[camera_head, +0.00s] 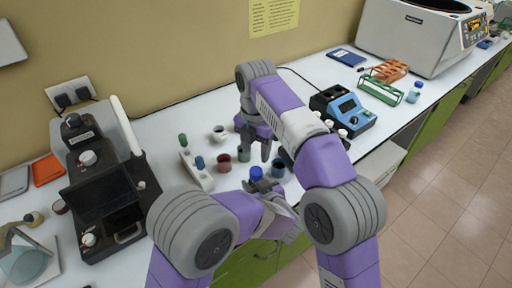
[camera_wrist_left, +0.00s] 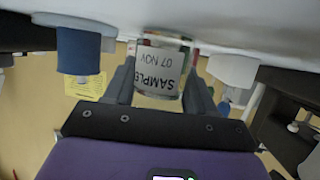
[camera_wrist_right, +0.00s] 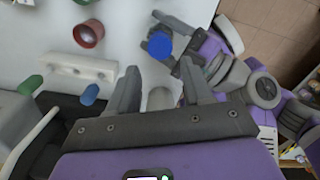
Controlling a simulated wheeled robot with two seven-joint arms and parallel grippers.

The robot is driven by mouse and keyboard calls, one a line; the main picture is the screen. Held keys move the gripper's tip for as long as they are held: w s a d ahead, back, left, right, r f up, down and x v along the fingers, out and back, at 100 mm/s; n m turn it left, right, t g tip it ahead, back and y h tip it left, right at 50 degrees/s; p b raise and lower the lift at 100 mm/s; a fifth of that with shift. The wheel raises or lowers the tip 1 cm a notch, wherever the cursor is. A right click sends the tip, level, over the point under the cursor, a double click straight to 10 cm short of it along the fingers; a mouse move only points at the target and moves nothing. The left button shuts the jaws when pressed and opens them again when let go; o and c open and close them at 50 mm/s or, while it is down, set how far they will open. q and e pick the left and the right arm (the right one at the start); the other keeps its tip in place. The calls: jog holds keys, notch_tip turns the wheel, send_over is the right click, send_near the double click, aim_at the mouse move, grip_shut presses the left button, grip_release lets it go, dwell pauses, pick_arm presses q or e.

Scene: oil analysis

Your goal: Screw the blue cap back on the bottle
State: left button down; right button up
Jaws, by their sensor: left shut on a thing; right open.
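My left gripper (camera_head: 264,184) is shut on the sample bottle, near the table's front edge. In the left wrist view the bottle (camera_wrist_left: 162,68) is clear, labelled "SAMPLE 07 NOV", and stands between the two fingers. The blue cap (camera_head: 256,173) shows at the bottle's top; it also shows in the right wrist view (camera_wrist_right: 160,45). Whether it is screwed tight cannot be told. My right gripper (camera_head: 256,148) is open, pointing down, a little behind the bottle. In the right wrist view the cap lies beyond its fingertips, apart from them.
A red cup (camera_head: 224,162) and a white rack (camera_head: 197,170) stand to the left. A black instrument (camera_head: 105,190) is farther left. A blue device (camera_head: 345,112) stands back right.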

aim_at(256, 171)
jog(key=shift+f, duration=3.9)
jog(key=shift+c, duration=0.5)
